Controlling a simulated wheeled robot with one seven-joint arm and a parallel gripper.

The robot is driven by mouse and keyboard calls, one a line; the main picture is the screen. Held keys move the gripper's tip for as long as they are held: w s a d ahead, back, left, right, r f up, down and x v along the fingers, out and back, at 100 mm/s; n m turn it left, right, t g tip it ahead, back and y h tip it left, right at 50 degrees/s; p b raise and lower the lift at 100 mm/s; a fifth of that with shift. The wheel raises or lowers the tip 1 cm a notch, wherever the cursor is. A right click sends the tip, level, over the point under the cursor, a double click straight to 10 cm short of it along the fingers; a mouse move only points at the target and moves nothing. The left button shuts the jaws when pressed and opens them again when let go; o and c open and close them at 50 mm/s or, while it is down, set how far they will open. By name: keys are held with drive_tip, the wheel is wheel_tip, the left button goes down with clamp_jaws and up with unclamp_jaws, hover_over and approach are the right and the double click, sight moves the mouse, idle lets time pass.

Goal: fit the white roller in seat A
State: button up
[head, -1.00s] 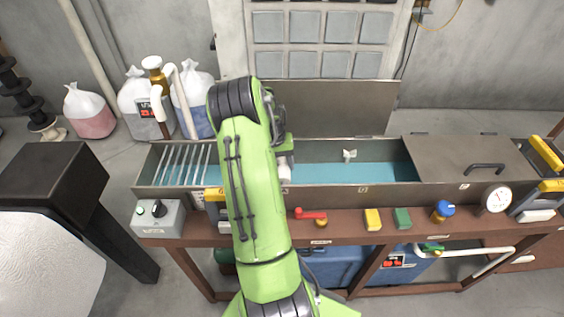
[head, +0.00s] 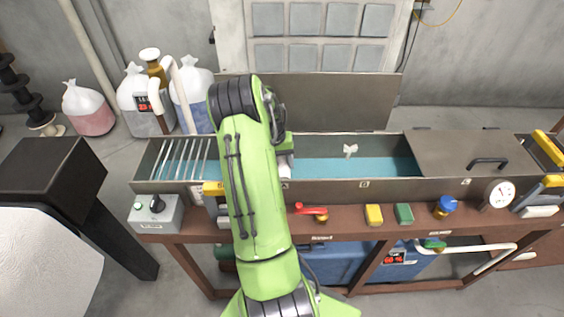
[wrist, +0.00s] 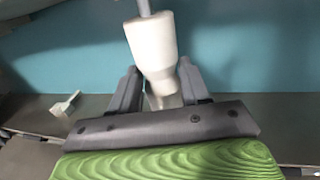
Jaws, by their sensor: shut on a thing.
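The white roller (wrist: 150,42) is in my gripper (wrist: 158,68), between its two grey fingers in the wrist view. A thin grey shaft comes out of its far end. In the head view a white piece of the roller (head: 285,166) shows beside my green arm, over the tank (head: 320,188) with blue liquid. My arm hides most of the gripper there. I cannot tell which seat is A; the tank's front labels are too small to read surely.
Metal bars (head: 182,160) cross the tank's left end. A flat lid (head: 465,155) with a handle covers its right part. A raised panel (head: 335,102) stands behind. On the front ledge are a red valve (head: 310,210), yellow and green blocks (head: 374,214) and a gauge (head: 499,193).

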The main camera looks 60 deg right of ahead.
drive_tip(key=shift+f, duration=0.1)
drive_tip(key=o, duration=1.3)
wheel_tip(320, 180, up, 16)
drive_tip(key=w+a+p, duration=0.1)
drive_tip(key=w, duration=0.1)
drive_tip(key=shift+w+a+f, duration=0.2)
drive_tip(key=shift+w+f, duration=0.05)
drive_tip(key=shift+w, duration=0.1)
